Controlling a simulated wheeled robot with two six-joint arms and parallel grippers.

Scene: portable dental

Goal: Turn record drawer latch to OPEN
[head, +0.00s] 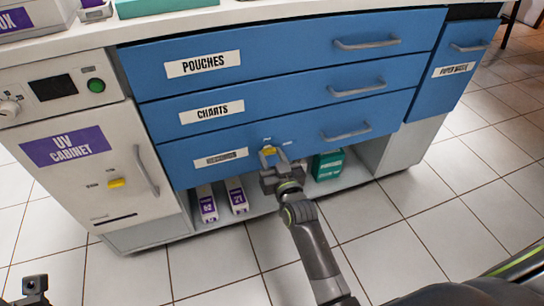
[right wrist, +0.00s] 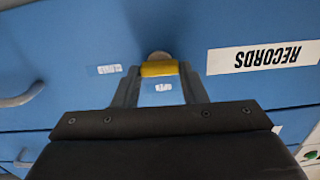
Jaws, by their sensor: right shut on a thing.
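The record drawer latch is a small yellow knob (head: 268,151) on the lowest blue drawer (head: 215,170). In the right wrist view the yellow latch (right wrist: 159,69) lies crosswise between two grey fingers, with a round pale hub behind it. My right gripper (head: 274,163) is shut on the latch. Two small white labels sit near it; their words are too blurred to read. The RECORDS label (right wrist: 265,56) shows upside down in the right wrist view. The drawer front looks flush. My left gripper (head: 35,284) is at the bottom left, away from the drawers; its jaw state is unclear.
Drawers marked POUCHES (head: 203,64) and CHARTS (head: 211,112) lie above. The UV cabinet (head: 85,180) stands left with its own yellow latch (head: 116,183). Boxes (head: 207,204) and a green box (head: 328,165) sit on the shelf below. Tiled floor in front is clear.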

